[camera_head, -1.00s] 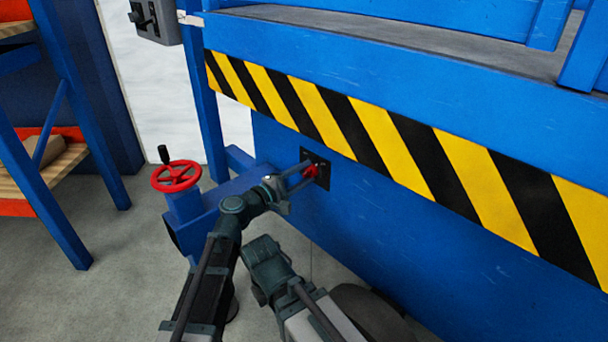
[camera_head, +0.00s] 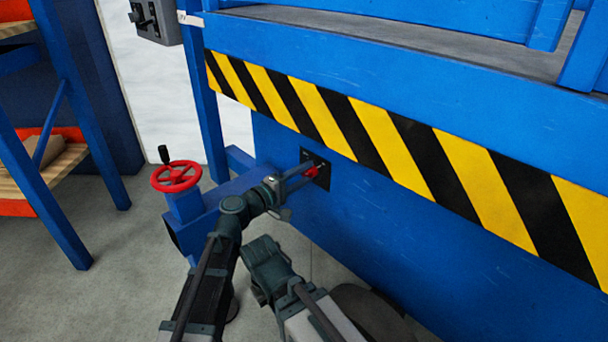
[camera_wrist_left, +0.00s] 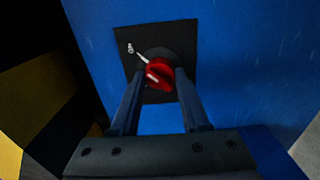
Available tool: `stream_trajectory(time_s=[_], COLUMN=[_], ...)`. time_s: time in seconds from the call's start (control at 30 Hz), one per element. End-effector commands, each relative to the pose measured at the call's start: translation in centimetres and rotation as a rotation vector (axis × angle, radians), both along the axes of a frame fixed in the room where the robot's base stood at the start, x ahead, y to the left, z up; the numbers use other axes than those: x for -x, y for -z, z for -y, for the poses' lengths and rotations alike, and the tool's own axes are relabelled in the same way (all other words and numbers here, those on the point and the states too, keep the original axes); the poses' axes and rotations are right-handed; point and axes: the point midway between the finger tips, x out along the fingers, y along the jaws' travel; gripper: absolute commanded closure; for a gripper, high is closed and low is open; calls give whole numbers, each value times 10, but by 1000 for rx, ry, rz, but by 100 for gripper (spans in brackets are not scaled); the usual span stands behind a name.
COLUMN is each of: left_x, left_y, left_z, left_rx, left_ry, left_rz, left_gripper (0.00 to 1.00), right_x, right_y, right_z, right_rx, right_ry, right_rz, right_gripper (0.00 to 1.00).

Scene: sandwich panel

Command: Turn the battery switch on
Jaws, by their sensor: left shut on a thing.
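The red battery switch knob (camera_head: 311,172) sits on a square black plate (camera_head: 323,181) on the blue side panel, under the striped band. In the left wrist view the knob (camera_wrist_left: 160,73) shows a white mark pointing to the upper left, roughly towards a white line and small symbol on the black plate (camera_wrist_left: 183,40). My left gripper (camera_head: 306,176) is shut on the knob, with one finger on each side of it; the fingers also show in the left wrist view (camera_wrist_left: 157,92). My right gripper's fingers are not visible.
A red handwheel (camera_head: 176,177) on a blue housing stands left of my left arm. A grey control box (camera_head: 155,20) hangs at the top left. A blue rack (camera_head: 68,150) stands at the far left. The yellow and black band (camera_head: 400,140) runs above the switch.

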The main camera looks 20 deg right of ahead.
Motion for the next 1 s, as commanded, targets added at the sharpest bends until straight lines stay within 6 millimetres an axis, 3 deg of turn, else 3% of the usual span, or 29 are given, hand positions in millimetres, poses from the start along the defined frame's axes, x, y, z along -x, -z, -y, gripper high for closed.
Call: stream_trajectory(time_s=[0.1, 0.13, 0.3, 0.67, 1.0], left_x=[1, 1, 1, 4, 38], left_y=[1, 1, 1, 0, 0], left_z=[0, 0, 0, -6, -65], left_rx=[-4, -4, -3, -1, -1], left_ry=[2, 2, 2, 0, -3], left_rz=[3, 3, 1, 0, 0], left_gripper=[100, 51, 25, 25, 25], right_x=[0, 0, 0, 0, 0], right_y=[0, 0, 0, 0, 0], right_z=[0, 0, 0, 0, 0], right_rx=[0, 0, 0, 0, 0], right_ry=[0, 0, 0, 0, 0], right_rz=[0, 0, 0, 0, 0], right_gripper=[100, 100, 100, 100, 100])
